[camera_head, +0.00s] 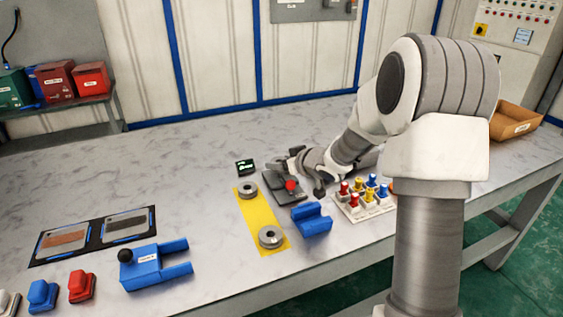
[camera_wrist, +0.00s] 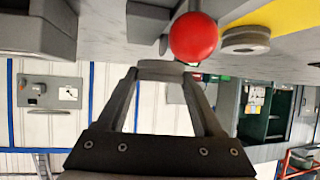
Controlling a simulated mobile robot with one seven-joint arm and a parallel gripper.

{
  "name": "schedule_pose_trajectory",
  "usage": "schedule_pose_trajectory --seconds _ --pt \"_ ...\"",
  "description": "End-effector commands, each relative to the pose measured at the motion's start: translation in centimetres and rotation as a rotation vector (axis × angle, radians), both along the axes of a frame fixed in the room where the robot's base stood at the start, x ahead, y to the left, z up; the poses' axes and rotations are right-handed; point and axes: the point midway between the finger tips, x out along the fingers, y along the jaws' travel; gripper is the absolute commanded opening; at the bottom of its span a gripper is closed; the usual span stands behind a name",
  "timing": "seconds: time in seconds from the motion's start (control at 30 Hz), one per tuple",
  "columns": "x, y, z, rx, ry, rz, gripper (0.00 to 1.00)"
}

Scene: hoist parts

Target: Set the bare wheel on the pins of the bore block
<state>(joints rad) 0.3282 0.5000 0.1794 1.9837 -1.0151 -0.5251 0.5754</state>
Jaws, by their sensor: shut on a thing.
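My gripper (camera_wrist: 166,78) is shut on a pale grey round part in the wrist view, which looks like the bare wheel (camera_wrist: 163,66); only its edge shows between the fingertips. In the head view my gripper (camera_head: 298,162) is at the far end of a dark grey block (camera_head: 272,186) with a red knob (camera_head: 291,185). The held part is not clear there. The red knob (camera_wrist: 194,37) is close beyond the fingers in the wrist view. I cannot tell surely which block is the bore block; no pins show clearly.
A yellow strip (camera_head: 260,215) bears two grey wheel-like parts (camera_head: 270,237). A blue notched block (camera_head: 312,220) and a tray of coloured pegs (camera_head: 364,199) stand to its right. A small black display (camera_head: 245,167) stands behind. The table's left middle is clear.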

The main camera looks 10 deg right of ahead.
Motion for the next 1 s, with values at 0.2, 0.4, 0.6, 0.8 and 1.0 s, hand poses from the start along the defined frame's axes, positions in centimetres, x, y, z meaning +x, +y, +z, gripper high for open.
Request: schedule_pose_trajectory --seconds 0.2,0.4,0.6,0.8,1.0 --pt "0.03 0.02 0.0 0.0 -0.002 0.001 0.0" --pt "0.03 0.02 -0.03 0.0 -0.002 0.0 0.0" --pt "0.04 0.02 -0.06 0.0 -0.002 0.0 0.0" --pt "0.04 0.02 -0.33 0.002 -0.002 0.0 0.0" --pt "0.04 0.02 -0.55 0.001 -0.003 0.0 0.0"
